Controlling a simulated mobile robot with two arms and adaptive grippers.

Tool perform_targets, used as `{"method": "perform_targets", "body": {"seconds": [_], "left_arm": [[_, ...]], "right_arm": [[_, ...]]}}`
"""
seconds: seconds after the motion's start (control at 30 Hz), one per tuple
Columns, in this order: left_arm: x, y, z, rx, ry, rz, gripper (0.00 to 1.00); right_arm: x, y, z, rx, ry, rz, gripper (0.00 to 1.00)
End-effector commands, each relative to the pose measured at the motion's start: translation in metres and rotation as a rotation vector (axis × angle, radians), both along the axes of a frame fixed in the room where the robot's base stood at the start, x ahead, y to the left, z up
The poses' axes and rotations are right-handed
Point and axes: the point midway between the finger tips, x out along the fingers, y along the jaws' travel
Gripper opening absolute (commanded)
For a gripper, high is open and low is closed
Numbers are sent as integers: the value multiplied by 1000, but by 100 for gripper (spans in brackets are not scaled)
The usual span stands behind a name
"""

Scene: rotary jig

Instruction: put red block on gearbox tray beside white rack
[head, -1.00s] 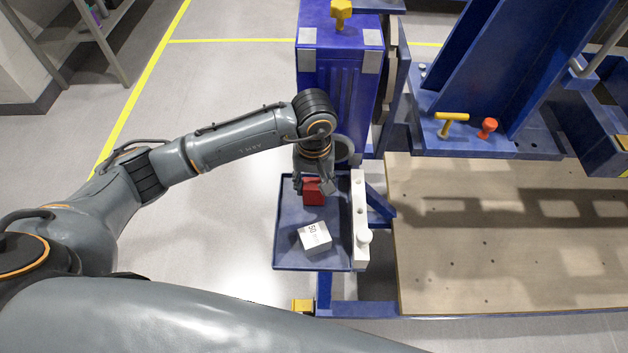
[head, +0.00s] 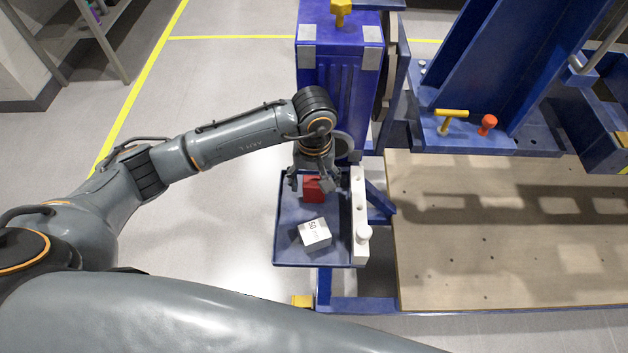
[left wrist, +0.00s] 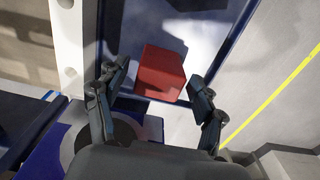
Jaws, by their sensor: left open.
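The red block (head: 313,190) sits on the dark blue gearbox tray (head: 286,243), in its far part, just left of the white rack (head: 359,207). My left gripper (head: 311,184) is open above it. In the left wrist view the red block (left wrist: 160,73) lies between the two spread fingers of the left gripper (left wrist: 153,82), with visible gaps at both sides. The white rack (left wrist: 70,42) stands at the left there. The block's far side is partly hidden by the gripper in the head view. My right gripper is not in view.
A white box marked 50 (head: 315,234) lies on the tray nearer to me. A blue gearbox housing (head: 340,85) stands behind the tray. A wooden board (head: 500,240) and a blue fixture with a yellow handle (head: 451,114) and a red knob (head: 487,124) are at the right.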

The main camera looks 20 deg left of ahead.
Motion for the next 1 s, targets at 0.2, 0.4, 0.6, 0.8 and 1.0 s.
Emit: {"method": "perform_targets", "body": {"seconds": [0.2,0.4,0.6,0.8,1.0], "left_arm": [[3,0,42,-1,-12,-2,69],[2,0,84,-1,-10,-1,69],[1,0,110,-1,-5,0,69],[1,0,117,0,-3,0,69],[1,0,117,0,-3,0,69]], "right_arm": [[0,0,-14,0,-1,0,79],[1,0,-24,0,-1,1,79],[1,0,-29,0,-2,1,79],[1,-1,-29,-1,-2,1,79],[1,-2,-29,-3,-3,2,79]]}}
